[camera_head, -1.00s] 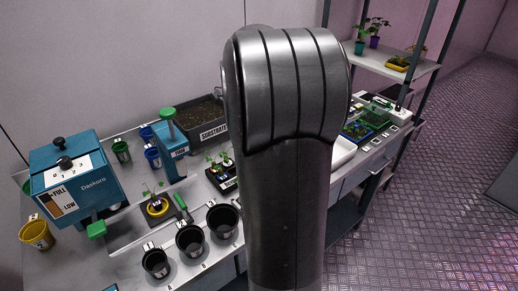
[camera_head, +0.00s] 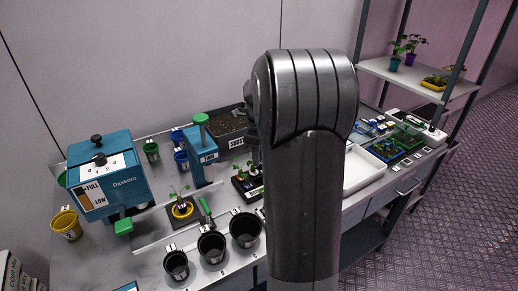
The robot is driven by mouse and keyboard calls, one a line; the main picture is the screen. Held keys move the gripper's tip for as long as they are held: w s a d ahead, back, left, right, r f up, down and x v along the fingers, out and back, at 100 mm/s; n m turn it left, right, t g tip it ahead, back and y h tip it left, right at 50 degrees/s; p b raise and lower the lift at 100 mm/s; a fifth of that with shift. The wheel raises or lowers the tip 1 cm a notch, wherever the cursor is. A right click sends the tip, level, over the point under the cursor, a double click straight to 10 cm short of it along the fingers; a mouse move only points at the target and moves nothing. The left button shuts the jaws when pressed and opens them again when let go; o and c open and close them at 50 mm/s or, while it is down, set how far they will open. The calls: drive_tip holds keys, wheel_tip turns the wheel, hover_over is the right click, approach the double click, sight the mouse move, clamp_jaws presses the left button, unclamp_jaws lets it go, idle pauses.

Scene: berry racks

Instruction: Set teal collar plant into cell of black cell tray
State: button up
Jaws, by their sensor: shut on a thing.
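My own grey arm link fills the middle of the view, and my gripper is not in view behind it. A small black tray (camera_head: 240,198) with little plants stands on the bench just left of my arm, partly hidden by it; I cannot tell whether it is the black cell tray. I cannot make out a teal collar on any plant. A plant in a yellow ring (camera_head: 182,210) stands on the bench further left.
A blue machine (camera_head: 120,190) and a blue green-topped press (camera_head: 202,158) stand on the bench. Black pots (camera_head: 245,230) line its front edge. A substrate bin (camera_head: 228,128) is behind, a white tray (camera_head: 362,172) right of my arm. A shelf (camera_head: 400,72) holds potted plants.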

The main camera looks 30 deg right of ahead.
drive_tip(key=shift+f, duration=3.95)
drive_tip(key=o, duration=1)
drive_tip(key=shift+r, duration=4.5)
